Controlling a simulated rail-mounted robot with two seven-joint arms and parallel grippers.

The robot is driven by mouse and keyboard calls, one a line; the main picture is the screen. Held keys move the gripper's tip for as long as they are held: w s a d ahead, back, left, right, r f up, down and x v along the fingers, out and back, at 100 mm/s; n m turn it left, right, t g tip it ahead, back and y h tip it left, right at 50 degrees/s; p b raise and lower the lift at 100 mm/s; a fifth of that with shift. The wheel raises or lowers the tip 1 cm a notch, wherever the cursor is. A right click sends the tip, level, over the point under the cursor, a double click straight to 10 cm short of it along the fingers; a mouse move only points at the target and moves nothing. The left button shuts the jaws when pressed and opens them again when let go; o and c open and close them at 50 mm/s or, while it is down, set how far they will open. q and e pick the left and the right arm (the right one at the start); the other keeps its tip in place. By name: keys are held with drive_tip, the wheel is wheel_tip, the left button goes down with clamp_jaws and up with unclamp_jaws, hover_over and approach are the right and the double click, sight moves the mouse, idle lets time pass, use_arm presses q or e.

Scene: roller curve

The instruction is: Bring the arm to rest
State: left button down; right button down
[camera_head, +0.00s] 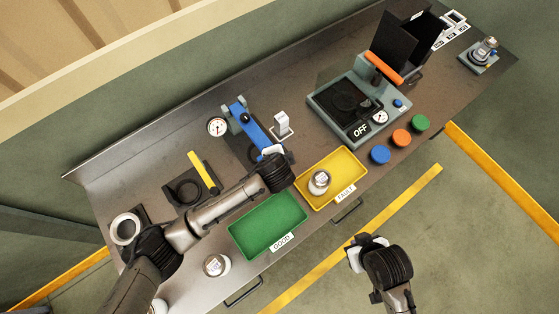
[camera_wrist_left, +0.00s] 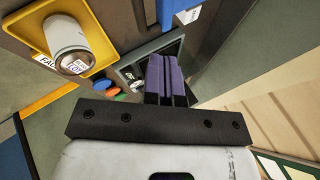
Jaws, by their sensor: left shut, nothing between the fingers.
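My left arm reaches in from the lower left in the head view. Its gripper (camera_head: 270,152) is over the bench, by the near end of the blue lever device (camera_head: 246,124) and just beyond the green GOOD tray (camera_head: 262,235). In the left wrist view the left gripper's fingers (camera_wrist_left: 167,82) are together with nothing between them. My right gripper (camera_head: 362,248) hangs over the floor in front of the bench. Its fingertips are too small to read.
A yellow FAULT tray (camera_head: 353,164) holds a metal canister (camera_head: 319,181). Another canister (camera_head: 217,265) stands left of the green tray. Blue (camera_head: 380,155), orange and green buttons line the front edge near the OFF panel (camera_head: 359,130). The floor in front is open.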

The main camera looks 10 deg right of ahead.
use_arm(q)
drive_tip(key=v, duration=0.6)
drive_tip(key=shift+s+d+f+b, duration=0.25)
drive_tip(key=shift+s+d+b, duration=0.05)
drive_tip(key=shift+s, duration=0.1)
wheel_tip(320, 180, up, 13)
drive_tip(key=w+a+n+t+h, duration=0.2)
drive_tip(key=n+t, duration=0.1)
drive_tip(key=n, duration=0.1)
drive_tip(key=s+a+r+n+p, duration=0.1)
drive_tip(key=s+a+r+n, duration=0.2)
drive_tip(key=a, duration=0.5)
drive_tip(key=s+a+f+n+g+y+p, duration=0.35)
drive_tip(key=s+a+f+n, duration=0.35)
drive_tip(key=s+a+f, duration=0.75)
drive_tip(key=s+a+f+g, duration=0.1)
drive_tip(key=s+f+g, duration=0.1)
drive_tip(key=s, duration=0.6)
drive_tip(key=shift+a+f+g, duration=0.3)
drive_tip(key=shift+a+g, duration=0.05)
drive_tip(key=shift+g, duration=0.2)
drive_tip(key=shift+s, duration=0.1)
